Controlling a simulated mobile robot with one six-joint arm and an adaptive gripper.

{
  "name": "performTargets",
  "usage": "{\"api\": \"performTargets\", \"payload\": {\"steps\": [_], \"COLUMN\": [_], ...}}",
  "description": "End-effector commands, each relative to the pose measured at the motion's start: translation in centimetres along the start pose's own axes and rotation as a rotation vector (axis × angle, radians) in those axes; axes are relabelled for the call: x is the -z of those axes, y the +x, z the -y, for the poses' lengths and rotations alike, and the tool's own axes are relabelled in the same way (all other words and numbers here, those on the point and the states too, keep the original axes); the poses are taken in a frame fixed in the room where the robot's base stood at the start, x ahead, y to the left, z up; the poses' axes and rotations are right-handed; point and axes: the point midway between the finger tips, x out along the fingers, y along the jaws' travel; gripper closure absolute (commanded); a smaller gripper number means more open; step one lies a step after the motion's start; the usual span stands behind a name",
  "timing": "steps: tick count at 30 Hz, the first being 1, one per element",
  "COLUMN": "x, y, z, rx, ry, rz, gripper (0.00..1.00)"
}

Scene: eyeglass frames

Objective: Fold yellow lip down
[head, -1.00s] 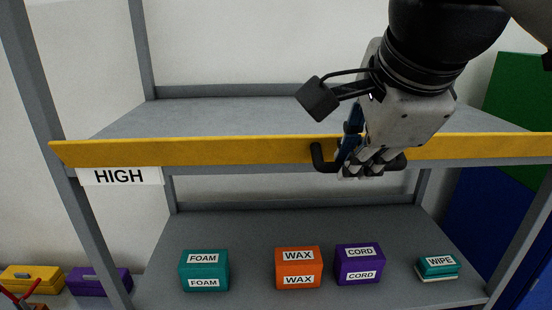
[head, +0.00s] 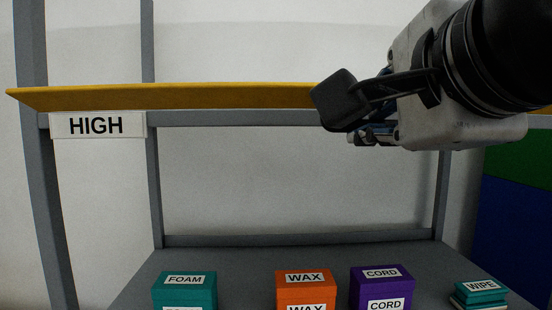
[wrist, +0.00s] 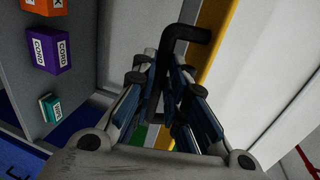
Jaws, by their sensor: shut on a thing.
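The yellow lip (head: 180,97) runs along the front of the upper shelf in the head view. It shows as a strip whose left end sticks out past the grey frame, and it seems to lean outward. My gripper (head: 368,138) is at its right part, with the fingers mostly hidden by the wrist. In the wrist view, my gripper (wrist: 163,70) is shut on a black bent handle (wrist: 186,36) beside the yellow lip (wrist: 222,50). The handle is hidden in the head view.
A HIGH label (head: 97,125) hangs below the lip on the left. On the lower shelf (head: 235,260) stand a teal FOAM box (head: 185,293), an orange WAX box (head: 306,292), a purple CORD box (head: 382,290) and a teal WIPE box (head: 480,290). The space between the shelves is open.

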Motion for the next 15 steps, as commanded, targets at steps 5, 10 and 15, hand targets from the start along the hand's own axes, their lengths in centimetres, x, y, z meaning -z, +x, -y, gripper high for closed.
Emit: {"api": "performTargets", "payload": {"steps": [5,10,15], "x": [0.0,0.0,0.0], "y": [0.6,1.0,1.3], "z": [-1.7,-2.0,-2.3], "rx": [0.123,0.22,0.289], "ry": [-0.001,-0.003,-0.002], "rz": [0.0,0.0,0.001], "gripper": [1.0,1.0,1.0]}}
